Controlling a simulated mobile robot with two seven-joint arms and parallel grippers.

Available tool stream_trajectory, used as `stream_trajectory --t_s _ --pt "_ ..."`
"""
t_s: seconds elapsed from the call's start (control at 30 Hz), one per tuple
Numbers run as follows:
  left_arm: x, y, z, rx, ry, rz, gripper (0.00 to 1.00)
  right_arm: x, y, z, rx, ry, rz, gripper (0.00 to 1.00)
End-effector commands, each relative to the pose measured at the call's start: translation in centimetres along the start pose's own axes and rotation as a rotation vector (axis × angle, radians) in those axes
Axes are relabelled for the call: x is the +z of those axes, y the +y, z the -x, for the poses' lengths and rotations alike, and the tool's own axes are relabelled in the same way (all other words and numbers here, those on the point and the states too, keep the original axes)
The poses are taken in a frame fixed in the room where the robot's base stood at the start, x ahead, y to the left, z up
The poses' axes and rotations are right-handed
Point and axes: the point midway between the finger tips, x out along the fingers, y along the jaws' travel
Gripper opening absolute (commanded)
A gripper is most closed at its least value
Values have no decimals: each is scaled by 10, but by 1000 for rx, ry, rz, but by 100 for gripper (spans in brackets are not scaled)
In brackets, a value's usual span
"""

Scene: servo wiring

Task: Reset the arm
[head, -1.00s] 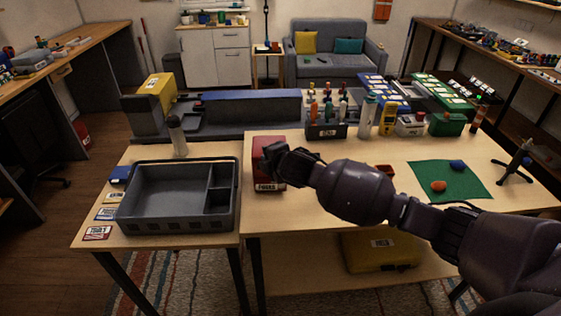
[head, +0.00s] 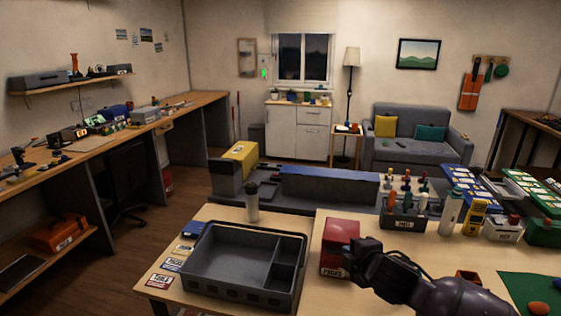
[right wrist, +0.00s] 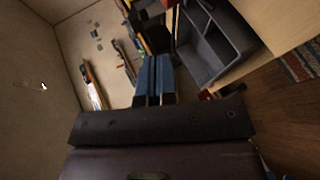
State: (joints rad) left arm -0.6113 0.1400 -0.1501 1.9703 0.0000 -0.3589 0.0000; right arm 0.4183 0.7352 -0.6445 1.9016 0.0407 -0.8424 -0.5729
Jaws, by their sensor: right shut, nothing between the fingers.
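My right gripper (head: 352,252) shows in the head view at the lower right, with the arm coming in from the lower right edge. It appears in front of the right side of a red box (head: 336,240) on the workbench; I cannot tell whether they touch. In the right wrist view its two blue fingers (right wrist: 154,78) lie together with nothing between them. My left gripper is not in view.
A grey divided tray (head: 215,284) sits on the bench to the left, also seen in the right wrist view (right wrist: 208,60). A bottle (head: 252,203) stands behind it. A screwdriver holder (head: 402,218) and parts boxes (head: 502,230) stand at the right.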

Motion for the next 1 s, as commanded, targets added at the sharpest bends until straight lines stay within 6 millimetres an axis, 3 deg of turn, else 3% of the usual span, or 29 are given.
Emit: stream_trajectory --t_s 0.2,0.47,0.67,1.0 --pt "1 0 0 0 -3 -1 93 -21 29 6 108 133 -250 0" --pt "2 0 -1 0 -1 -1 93 -28 1 19 137 232 -590 0" --pt "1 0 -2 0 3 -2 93 -18 -47 35 139 242 -855 0" --pt "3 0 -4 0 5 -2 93 22 -170 85 140 91 -1245 0"
